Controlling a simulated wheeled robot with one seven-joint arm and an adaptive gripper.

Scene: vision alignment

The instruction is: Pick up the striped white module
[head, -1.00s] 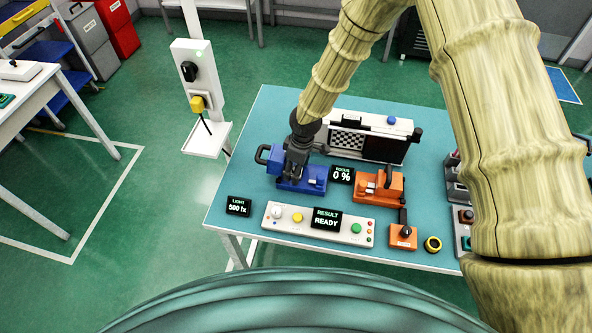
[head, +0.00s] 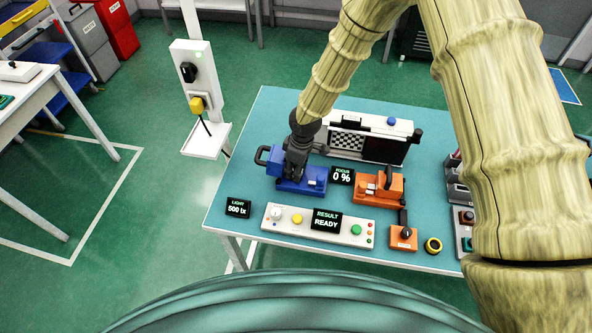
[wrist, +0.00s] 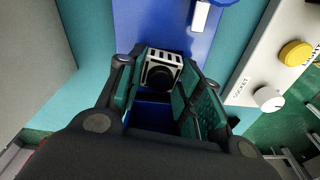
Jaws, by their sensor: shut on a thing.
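The striped white module (wrist: 150,68) shows in the wrist view as a small white block with dark stripes and a round black lens-like part. It is between the fingers of my gripper (wrist: 160,88), which is shut on it. In the head view my gripper (head: 294,174) is over the blue fixture (head: 313,180) at the left of the teal table. There the module is hidden by the gripper. The blue fixture also shows behind and below the module in the wrist view (wrist: 160,22). I cannot tell whether the module still touches the fixture.
An orange fixture (head: 371,189) stands right of the blue one, with a focus display (head: 341,176) between them. A white control panel (head: 352,236) lies in front. A white box with a checkered panel (head: 378,133) stands behind. The table's left rear (head: 272,110) is clear.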

